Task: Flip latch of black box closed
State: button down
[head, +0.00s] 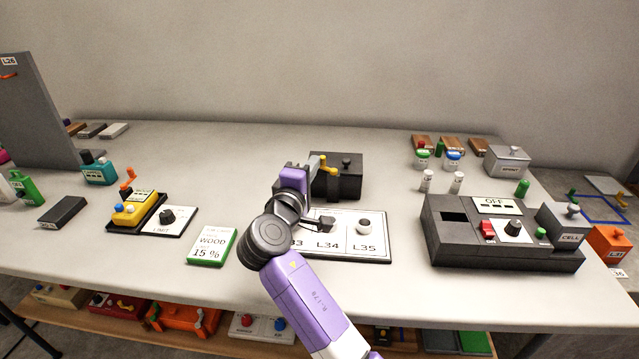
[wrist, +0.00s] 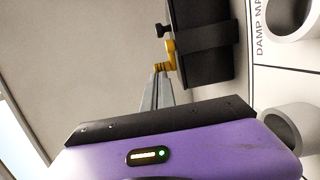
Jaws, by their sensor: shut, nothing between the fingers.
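The black box (head: 345,185) stands on the table behind the white labelled board, with a black knob on its lid. Its yellow latch (head: 328,168) is on the left part of the box. My gripper (head: 318,163) is shut and empty, with its fingertips right at the latch. In the wrist view the black box (wrist: 205,62) is at the top, and the yellow latch (wrist: 170,52) sticks out from its side. The fingertips of my gripper (wrist: 161,72) meet or nearly meet the latch there; I cannot tell whether they touch. My gripper hides part of the box's left side in the head view.
The white board (head: 375,248) with round holders lies in front of the box, under my arm. A dark grey device (head: 470,250) stands at right. The table behind the box is clear.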

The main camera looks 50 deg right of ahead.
jog(key=shift+w+d+m+g+p, duration=0.4)
jog(key=shift+w+d+g+p, duration=0.15)
jog(key=shift+w+d, duration=0.45)
dwell(1.0)
